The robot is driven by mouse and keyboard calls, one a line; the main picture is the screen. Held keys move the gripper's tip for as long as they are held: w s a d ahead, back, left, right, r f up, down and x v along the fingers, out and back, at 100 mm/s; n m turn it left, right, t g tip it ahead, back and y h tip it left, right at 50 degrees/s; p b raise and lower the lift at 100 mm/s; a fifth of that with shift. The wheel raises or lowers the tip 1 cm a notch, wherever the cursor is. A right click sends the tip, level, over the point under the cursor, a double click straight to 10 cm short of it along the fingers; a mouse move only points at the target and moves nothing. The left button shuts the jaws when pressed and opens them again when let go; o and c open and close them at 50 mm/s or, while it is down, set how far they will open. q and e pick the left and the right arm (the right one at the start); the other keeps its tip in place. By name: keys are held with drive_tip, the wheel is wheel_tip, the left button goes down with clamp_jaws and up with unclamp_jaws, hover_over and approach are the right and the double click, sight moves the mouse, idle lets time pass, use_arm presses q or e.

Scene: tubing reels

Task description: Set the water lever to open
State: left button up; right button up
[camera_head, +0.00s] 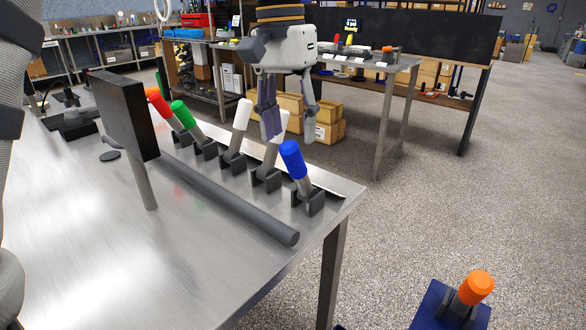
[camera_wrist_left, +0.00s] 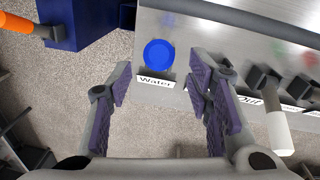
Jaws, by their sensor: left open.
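The water lever has a blue handle (camera_head: 292,159) and a dark bracket at the near right corner of the steel table. In the head view it leans up and to the left. In the left wrist view the blue cap (camera_wrist_left: 158,54) is seen end-on, beside a white label (camera_wrist_left: 156,82) reading "Water". My left gripper (camera_head: 288,127) is open and empty, above and beyond the lever with fingers pointing down. In the left wrist view the fingers (camera_wrist_left: 160,92) stand apart, with the cap ahead of the gap, not between them. My right gripper is not in view.
White levers (camera_head: 243,114), a green lever (camera_head: 182,114) and a red lever (camera_head: 159,103) stand in the same row. A dark bar (camera_head: 230,202) and an upright dark panel (camera_head: 124,112) are on the near side. An orange-handled lever (camera_head: 475,287) stands at lower right.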

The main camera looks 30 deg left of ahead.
sight(294, 177)
use_arm(q)
drive_tip(key=f, duration=0.6)
drive_tip(key=d+f, duration=0.1)
drive_tip(key=f, duration=0.2)
drive_tip(key=shift+f, duration=0.25)
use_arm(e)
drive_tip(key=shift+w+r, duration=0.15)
use_arm(q)
drive_tip(key=shift+c, duration=0.5)
